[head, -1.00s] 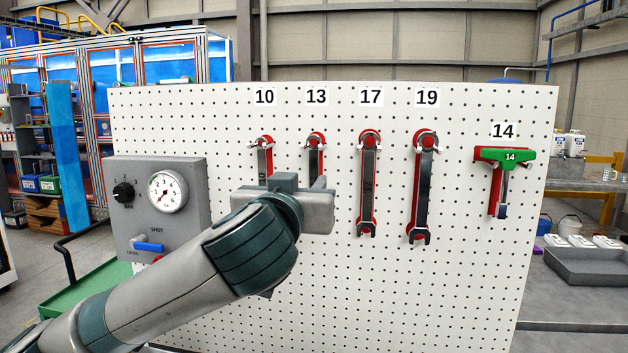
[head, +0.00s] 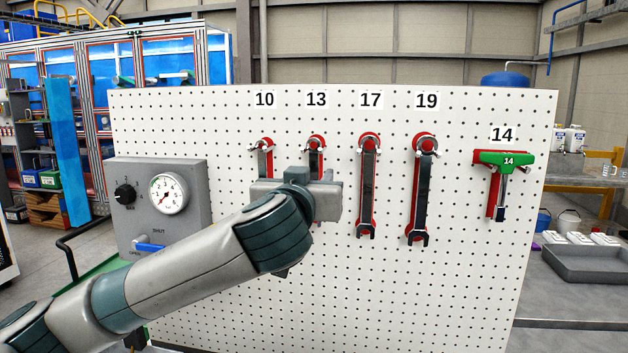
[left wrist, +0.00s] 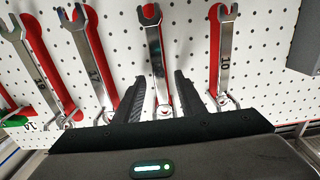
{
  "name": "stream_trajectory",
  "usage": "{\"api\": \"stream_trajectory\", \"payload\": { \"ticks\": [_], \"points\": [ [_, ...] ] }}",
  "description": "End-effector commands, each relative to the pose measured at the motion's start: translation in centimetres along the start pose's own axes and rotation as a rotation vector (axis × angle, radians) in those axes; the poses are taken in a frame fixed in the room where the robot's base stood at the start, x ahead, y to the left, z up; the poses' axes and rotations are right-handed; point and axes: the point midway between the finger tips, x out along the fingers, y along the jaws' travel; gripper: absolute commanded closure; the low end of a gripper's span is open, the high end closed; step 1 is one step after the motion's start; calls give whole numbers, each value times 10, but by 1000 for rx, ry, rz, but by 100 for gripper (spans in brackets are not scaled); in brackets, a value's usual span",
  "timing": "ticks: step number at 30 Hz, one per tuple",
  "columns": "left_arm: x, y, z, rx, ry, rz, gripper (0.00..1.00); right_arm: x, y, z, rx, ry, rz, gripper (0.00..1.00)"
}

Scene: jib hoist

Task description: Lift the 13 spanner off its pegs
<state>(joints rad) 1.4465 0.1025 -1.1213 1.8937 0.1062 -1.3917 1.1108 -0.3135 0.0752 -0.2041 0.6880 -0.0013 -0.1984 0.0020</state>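The 13 spanner (head: 316,160) hangs on the white pegboard under the label 13, with a red silhouette behind it. My left gripper hides its lower part in the head view. In the left wrist view the board appears upside down, and the 13 spanner (left wrist: 155,45) runs between the two dark fingers of my left gripper (left wrist: 160,76). The fingers are apart, one on each side of the shank, with visible gaps. The spanner's ring end sits low in that view, at the gripper's body. My right gripper is in neither view.
The 10 spanner (head: 266,160) and the 17 spanner (head: 368,190) hang close on either side. Farther right are the 19 spanner (head: 420,195) and the green T-handle 14 (head: 507,160). A grey gauge box (head: 190,215) is at the left.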

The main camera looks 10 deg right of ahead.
Motion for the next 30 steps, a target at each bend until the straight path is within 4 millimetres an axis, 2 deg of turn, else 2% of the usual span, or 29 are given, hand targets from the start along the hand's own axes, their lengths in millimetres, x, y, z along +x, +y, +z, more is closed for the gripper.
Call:
{"api": "stream_trajectory", "payload": {
  "ticks": [4, 15, 16, 20, 30],
  "points": [
    [2, 0, 0, 0, 0, 0, 63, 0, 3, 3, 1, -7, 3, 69],
    [2, 0, 0, 0, 0, 0, 63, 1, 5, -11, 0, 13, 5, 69],
    [2, 0, 0, 0, 0, 0, 68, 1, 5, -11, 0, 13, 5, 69],
    [2, 0, 0, 0, 0, 0, 99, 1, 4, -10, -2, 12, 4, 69],
    [2, 0, 0, 0, 1, 0, 100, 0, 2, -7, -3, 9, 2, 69]
  ]
}}
